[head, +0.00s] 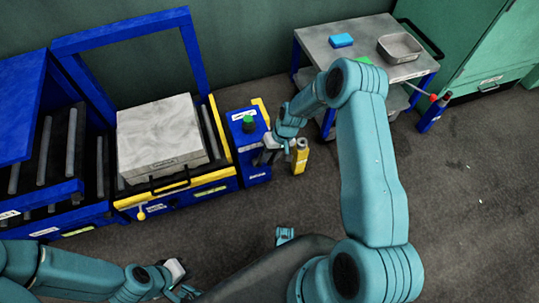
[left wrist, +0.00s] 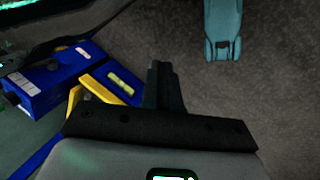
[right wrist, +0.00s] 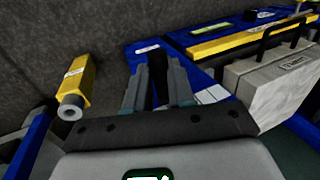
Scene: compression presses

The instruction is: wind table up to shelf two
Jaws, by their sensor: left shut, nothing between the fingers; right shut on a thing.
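The blue table (head: 222,178) with a yellow edge bears a pale grey block (head: 160,135) with a black handle. To its left stands a blue rack (head: 25,115) with roller levels. My right gripper (head: 268,153) is at the blue box (head: 247,128) with a green button, right of the table. In the right wrist view, its fingers (right wrist: 160,85) are closed around a dark part that they largely hide; I cannot tell its shape. My left gripper (head: 182,290) is low at the bottom of the head view. In the left wrist view, its fingers (left wrist: 165,85) are shut and empty.
A grey-topped cart (head: 340,57) with a metal tray (head: 400,47) stands at the back right, near a green cabinet (head: 470,45).

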